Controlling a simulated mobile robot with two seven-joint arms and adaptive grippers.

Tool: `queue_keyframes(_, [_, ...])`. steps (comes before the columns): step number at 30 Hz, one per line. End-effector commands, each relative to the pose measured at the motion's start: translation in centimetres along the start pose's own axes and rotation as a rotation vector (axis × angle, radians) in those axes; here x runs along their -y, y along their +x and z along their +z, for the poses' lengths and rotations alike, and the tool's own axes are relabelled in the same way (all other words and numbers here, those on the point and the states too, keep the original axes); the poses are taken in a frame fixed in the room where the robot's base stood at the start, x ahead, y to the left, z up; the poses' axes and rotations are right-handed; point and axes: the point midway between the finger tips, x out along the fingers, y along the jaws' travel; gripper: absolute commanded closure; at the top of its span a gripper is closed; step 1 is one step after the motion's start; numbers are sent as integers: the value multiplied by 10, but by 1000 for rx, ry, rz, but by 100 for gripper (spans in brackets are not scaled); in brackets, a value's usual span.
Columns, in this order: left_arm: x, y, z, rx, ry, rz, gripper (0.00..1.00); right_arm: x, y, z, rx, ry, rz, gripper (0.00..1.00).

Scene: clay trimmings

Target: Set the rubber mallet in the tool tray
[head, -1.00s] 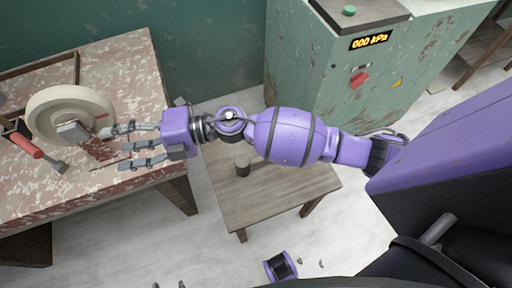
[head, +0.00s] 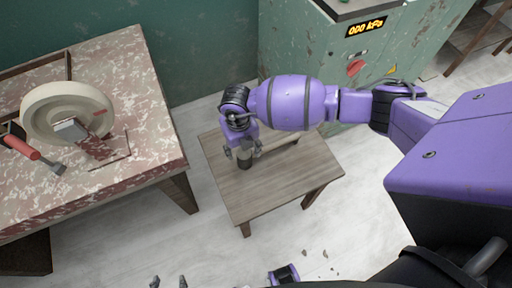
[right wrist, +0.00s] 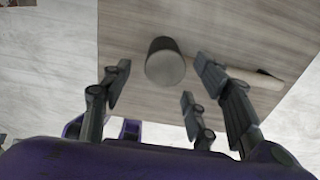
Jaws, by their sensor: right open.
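A dark cylinder with a grey top (right wrist: 165,66) stands on the small wooden table and shows in the head view (head: 244,161). A pale tapered handle-like piece (right wrist: 268,74) lies beside it in the right wrist view, partly behind a finger. They look like parts of one mallet, but the join is hidden. My right gripper (head: 243,152) is open and empty just above the cylinder, fingers spread around its near side (right wrist: 165,105). On the bench, a brown rim (head: 129,145) looks like a tray edge.
The worn bench (head: 150,105) holds a pale wheel (head: 45,105) and a red-handled scraper (head: 22,147). A gap of floor separates it from the small table (head: 270,195). A green cabinet (head: 300,50) stands behind the table. Small grey chips lie on the floor.

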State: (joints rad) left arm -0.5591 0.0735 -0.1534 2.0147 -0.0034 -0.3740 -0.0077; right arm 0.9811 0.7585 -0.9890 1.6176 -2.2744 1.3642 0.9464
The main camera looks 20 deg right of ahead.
Motion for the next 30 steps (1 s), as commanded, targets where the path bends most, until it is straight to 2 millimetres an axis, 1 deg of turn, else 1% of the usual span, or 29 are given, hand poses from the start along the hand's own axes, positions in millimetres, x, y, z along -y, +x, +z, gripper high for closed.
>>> queue_keyframes(1, [0, 0, 1, 1, 0, 0, 60, 1, 9, 0, -3, 1, -2, 45])
queue_keyframes(3, [0, 0, 1, 2, 0, 0, 60, 2, 20, 1, -3, 0, -1, 45])
queue_keyframes(6, [0, 1, 3, 5, 1, 0, 60, 2, 33, 1, -2, 0, 0, 45])
queue_keyframes(9, [0, 2, 4, 5, 1, 0, 60, 2, 38, 1, -2, -1, 0, 45])
queue_keyframes(15, [0, 2, 2, 2, 2, 0, 60, 2, 38, 1, -1, -1, 1, 45])
queue_keyframes(16, [0, 2, 2, 2, 2, 0, 60, 2, 38, 1, -1, -1, 1, 46])
queue_keyframes(28, [0, 2, 0, 0, 3, 0, 60, 2, 38, 1, -1, -2, 2, 99])
queue_keyframes(30, [0, 2, 0, -1, 3, 0, 60, 1, 37, 1, 0, -2, 2, 100])
